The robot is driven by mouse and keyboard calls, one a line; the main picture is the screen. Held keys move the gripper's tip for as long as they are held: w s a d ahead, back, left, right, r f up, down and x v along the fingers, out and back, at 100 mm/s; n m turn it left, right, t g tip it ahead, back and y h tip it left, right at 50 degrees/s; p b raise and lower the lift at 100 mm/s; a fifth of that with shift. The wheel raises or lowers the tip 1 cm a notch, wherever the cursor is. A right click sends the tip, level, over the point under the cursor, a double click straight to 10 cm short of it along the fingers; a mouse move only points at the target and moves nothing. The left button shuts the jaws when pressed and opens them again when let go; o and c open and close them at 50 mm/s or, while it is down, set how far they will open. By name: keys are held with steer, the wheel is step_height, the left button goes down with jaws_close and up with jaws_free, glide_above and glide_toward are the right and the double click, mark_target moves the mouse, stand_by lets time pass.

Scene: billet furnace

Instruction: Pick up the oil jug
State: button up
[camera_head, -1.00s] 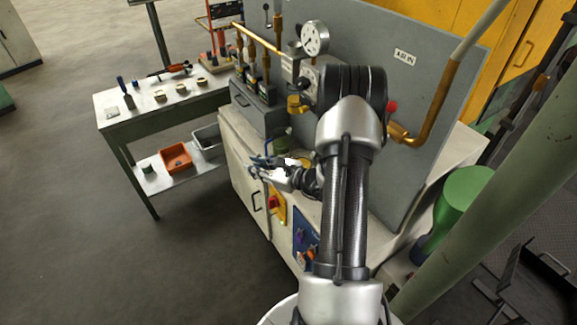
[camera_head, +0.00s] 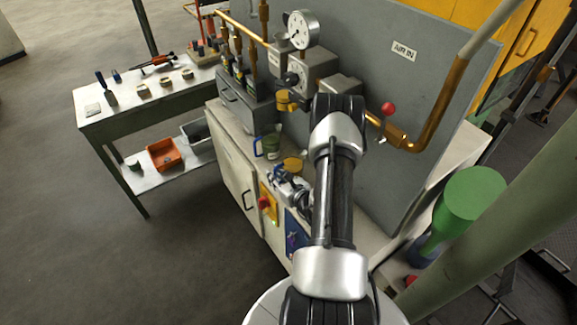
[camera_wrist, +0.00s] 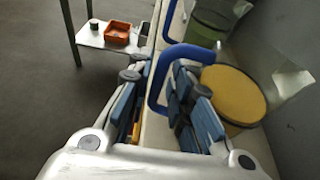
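The oil jug looks like the clear jug with a yellow round fill (camera_wrist: 235,95) and a blue handle; whether the yellow is oil or a lid, I cannot tell. Its yellow part also shows in the head view (camera_head: 292,164), on the bench in front of the panel. My gripper (camera_wrist: 160,82) is open, and the jug's blue handle shows between its two blue-padded fingers in the wrist view. Whether the fingers touch it is not clear. In the head view my gripper (camera_head: 286,184) is low beside the jug, partly hidden by my arm.
A similar jug with green fill (camera_head: 271,146) and blue handle stands just behind. The grey panel (camera_head: 385,125) with gauge (camera_head: 303,30) and copper pipes rises close by. A side table (camera_head: 130,105) with small parts stands left. The floor at left is clear.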

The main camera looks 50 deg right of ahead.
steer(key=shift+w+a, duration=0.1)
jaws_close()
steer(key=shift+r, duration=0.1)
stand_by(0.5)
